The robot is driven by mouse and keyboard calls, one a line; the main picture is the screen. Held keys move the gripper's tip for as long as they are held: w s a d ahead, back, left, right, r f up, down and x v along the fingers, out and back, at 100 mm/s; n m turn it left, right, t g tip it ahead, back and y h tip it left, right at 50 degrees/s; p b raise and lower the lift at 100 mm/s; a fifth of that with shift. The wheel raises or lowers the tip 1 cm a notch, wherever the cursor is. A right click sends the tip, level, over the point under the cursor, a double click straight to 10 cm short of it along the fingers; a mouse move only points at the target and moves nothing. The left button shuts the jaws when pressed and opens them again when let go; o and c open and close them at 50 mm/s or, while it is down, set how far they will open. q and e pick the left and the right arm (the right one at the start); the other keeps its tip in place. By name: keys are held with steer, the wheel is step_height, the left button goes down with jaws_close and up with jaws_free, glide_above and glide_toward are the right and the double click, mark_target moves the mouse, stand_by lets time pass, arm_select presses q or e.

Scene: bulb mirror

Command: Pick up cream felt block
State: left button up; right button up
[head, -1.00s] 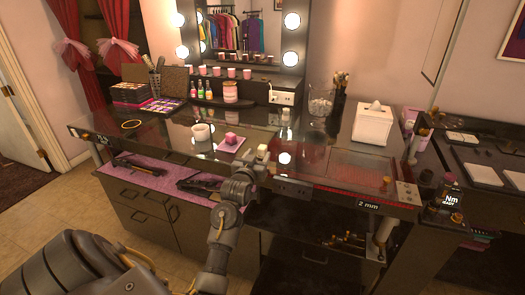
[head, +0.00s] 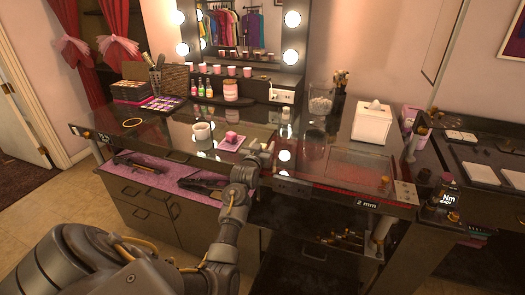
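My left gripper (head: 266,149) is at the front edge of the glass-topped counter, just right of the pink block. Small pale patches show at its fingertips, but I cannot tell whether they are the cream felt block or finger parts. The cream felt block cannot be clearly made out. The finger gap is too small and partly hidden to read. A pink block (head: 231,137) sits on a pale pink sheet (head: 224,146) on the counter, left of the gripper. My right gripper is out of view.
A small pale-capped bottle (head: 286,116), a glass jar (head: 320,101) and a white tissue box (head: 372,123) stand behind and right. A lit mirror (head: 240,35) is at the back. The counter's left part is mostly clear.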

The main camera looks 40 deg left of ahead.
arm_select(q)
steer(key=c, duration=1)
steer(key=shift+r, duration=0.1)
steer(key=shift+r, duration=0.25)
step_height(320, 180, up, 2)
steer(key=shift+b, duration=0.7)
steer(key=shift+s+a+r, duration=0.25)
steer(key=shift+s+r, duration=1.45)
steer(key=shift+s, duration=0.65)
steer(key=shift+s+a+r, duration=0.25)
steer(key=shift+s+r, duration=1.5)
steer(key=shift+s, duration=0.55)
steer(key=shift+s+a+r, duration=0.25)
steer(key=shift+s+r, duration=1.45)
steer(key=shift+s, duration=0.65)
